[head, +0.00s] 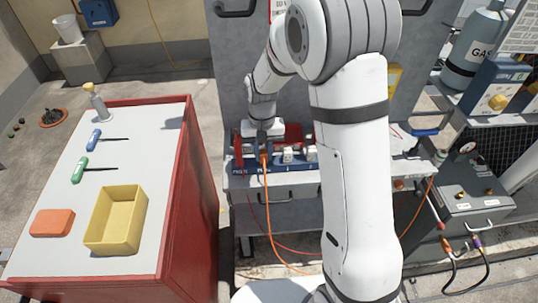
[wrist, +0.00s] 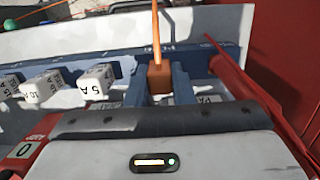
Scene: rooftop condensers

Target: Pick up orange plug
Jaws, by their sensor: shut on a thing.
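The orange plug (wrist: 160,78) is a small brown-orange block in the wrist view, with an orange cable (wrist: 156,35) running from its top edge. My gripper (wrist: 159,86) has its two blue-grey fingers on either side of the plug and is shut on it. In the head view my gripper (head: 264,150) is at the blue strip (head: 240,171) on the grey bench, and the orange cable (head: 268,205) hangs down from it. I cannot tell whether the plug is still seated in the strip.
White blocks, one marked 5 A (wrist: 97,82), stand beside the gripper along the strip. A red-sided cart (head: 186,200) at left holds a yellow bin (head: 99,246), an orange box (head: 52,222) and screwdrivers. A gas cylinder (head: 472,50) stands at the right.

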